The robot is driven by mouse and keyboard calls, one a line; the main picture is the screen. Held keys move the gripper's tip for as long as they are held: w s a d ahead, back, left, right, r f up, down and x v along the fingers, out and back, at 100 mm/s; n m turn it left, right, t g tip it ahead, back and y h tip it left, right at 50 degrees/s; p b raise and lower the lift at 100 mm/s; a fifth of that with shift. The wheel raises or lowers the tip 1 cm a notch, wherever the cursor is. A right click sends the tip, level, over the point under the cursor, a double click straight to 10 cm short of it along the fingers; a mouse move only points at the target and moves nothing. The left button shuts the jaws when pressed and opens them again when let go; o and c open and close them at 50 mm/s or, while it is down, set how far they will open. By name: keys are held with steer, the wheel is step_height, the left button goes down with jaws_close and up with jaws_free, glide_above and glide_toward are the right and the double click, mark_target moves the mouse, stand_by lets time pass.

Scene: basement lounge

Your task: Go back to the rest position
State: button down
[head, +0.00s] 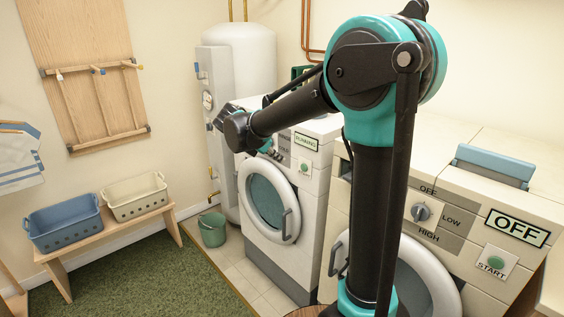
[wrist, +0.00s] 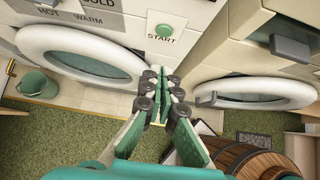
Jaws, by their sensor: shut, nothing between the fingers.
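My gripper (wrist: 160,100) shows in the wrist view with its dark-jointed fingers drawn together. It is shut and empty, above the floor in front of two white machines. In the head view my arm is raised and bent, its outer part reaching left in front of the left machine (head: 262,255). The fingers cannot be made out clearly there. The left machine's door is closed and its sign reads RUNNING (head: 306,141). The right machine (head: 470,215) has a sign reading OFF (head: 517,228), and my arm hides part of its front.
A green bucket (head: 212,228) stands by the left machine, near a white water heater (head: 250,60). A bench (head: 115,228) holds a blue basket (head: 64,222) and a cream basket (head: 135,196). A wooden barrel (wrist: 240,160) is close below my gripper. The green carpet (head: 140,275) is clear.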

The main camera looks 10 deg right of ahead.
steer(key=s+d+f+m+y, duration=0.3)
steer(key=s+d+f+m, duration=0.2)
steer(key=s+f+m, duration=0.4)
steer(key=s+d+f+m+g+y, duration=0.1)
steer(key=s+d+f+m+y, duration=0.3)
steer(key=s+f+m, duration=0.6)
steer(key=s+d+m, duration=0.1)
steer(key=s+m, duration=0.5)
steer(key=s, duration=0.1)
steer(key=shift+s, duration=0.25)
stand_by(5.2)
